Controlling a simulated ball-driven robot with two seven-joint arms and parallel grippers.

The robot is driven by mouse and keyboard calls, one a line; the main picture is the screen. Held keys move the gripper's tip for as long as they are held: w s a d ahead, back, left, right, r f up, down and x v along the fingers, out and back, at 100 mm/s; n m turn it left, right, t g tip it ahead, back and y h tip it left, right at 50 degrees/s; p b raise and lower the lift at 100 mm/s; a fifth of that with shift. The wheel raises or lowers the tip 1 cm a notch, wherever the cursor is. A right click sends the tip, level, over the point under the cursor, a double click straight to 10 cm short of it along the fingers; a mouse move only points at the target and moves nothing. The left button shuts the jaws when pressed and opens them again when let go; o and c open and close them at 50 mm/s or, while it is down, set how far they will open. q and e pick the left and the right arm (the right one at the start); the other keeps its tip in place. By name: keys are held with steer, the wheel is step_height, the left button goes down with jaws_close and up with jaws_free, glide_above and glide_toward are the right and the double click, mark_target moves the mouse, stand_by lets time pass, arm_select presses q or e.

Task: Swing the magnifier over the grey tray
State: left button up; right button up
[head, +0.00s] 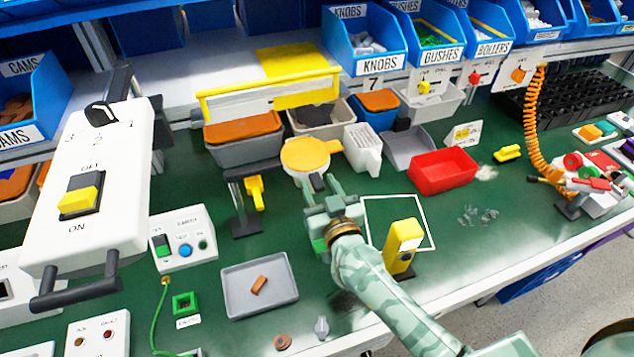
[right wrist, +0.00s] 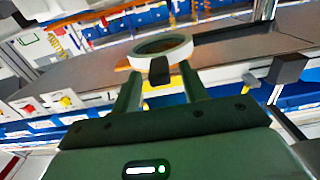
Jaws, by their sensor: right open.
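The magnifier (head: 305,155) is a round lens in a pale ring near the middle of the head view, with orange showing through it. Its dark arm seems to run left to a black post (head: 243,205). In the right wrist view its white ring (right wrist: 160,48) has a black tab (right wrist: 159,71) on the near side. My right gripper (head: 318,187) is open, its fingers either side of that tab; I cannot tell whether they touch it. The grey tray (head: 285,300) lies at the front, left of my right arm, with a brown piece (head: 259,285) in it. My left gripper is not in view.
A white switch panel (head: 95,190) stands tall at the left. A yellow device (head: 402,245) stands right of my arm by a white square outline. A red bin (head: 443,170) and grey bins stand behind. Bare green mat lies between the post and the tray.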

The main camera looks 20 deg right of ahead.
steer(key=shift+w+a, duration=0.1)
steer(key=shift+w, duration=0.9)
steer(key=shift+s, duration=0.1)
jaws_close()
